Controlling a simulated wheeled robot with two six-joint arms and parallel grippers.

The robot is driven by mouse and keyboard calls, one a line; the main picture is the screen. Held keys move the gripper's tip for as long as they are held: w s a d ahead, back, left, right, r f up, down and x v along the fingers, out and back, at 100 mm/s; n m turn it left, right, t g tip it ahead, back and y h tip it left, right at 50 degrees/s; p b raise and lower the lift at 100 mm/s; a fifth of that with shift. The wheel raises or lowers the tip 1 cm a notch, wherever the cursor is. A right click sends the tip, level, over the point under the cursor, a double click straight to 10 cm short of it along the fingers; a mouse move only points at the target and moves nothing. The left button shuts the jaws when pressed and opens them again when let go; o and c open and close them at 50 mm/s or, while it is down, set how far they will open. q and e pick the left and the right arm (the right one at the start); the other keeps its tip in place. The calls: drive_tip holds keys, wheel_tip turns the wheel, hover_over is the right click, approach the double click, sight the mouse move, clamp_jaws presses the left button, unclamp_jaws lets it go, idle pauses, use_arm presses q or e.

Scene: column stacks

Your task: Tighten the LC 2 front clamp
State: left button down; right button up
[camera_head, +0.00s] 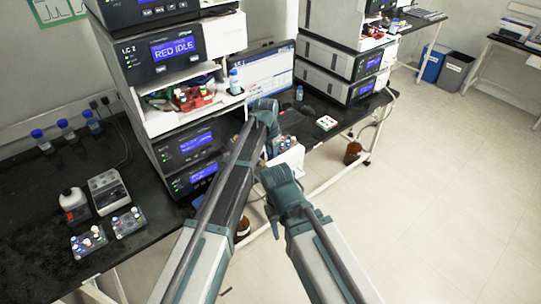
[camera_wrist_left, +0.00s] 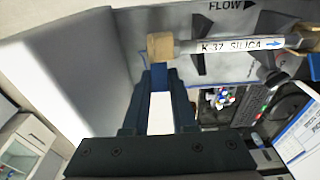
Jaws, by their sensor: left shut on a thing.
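In the left wrist view my left gripper (camera_wrist_left: 160,98) is shut on a small blue piece (camera_wrist_left: 160,76) at its fingertips. Dark clamp arms (camera_wrist_left: 198,50) cross the column; which one is the front clamp is unclear. In the head view the LC 2 stack (camera_head: 130,55) shows RED IDLE. My left wrist (camera_head: 265,110) is right of the stack, hiding its fingers. My right wrist (camera_head: 281,185) is below it, its fingers not clearly visible.
A monitor (camera_head: 268,72) stands behind my left wrist. A second instrument stack (camera_head: 340,65) is further right. A bottle on the LC 2 shelf (camera_head: 234,82) is close to my left arm. Small vial racks (camera_head: 90,241) sit on the left bench. The floor on the right is clear.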

use_arm(q)
drive_tip(key=shift+w+d+f+g+y, duration=0.1)
drive_tip(key=shift+d+f+g+y, duration=0.1)
drive_tip(key=shift+g+y, duration=0.25)
drive_tip(key=shift+y, duration=0.25)
drive_tip(key=c, duration=0.7)
unclamp_jaws()
drive_tip(key=shift+r, duration=0.1)
wheel_tip(320, 180, up, 14)
drive_tip(key=p, duration=1.3)
drive_tip(key=shift+d+f+p, duration=0.1)
drive_tip(key=shift+f+p, duration=0.1)
drive_tip(key=shift+p, duration=0.1)
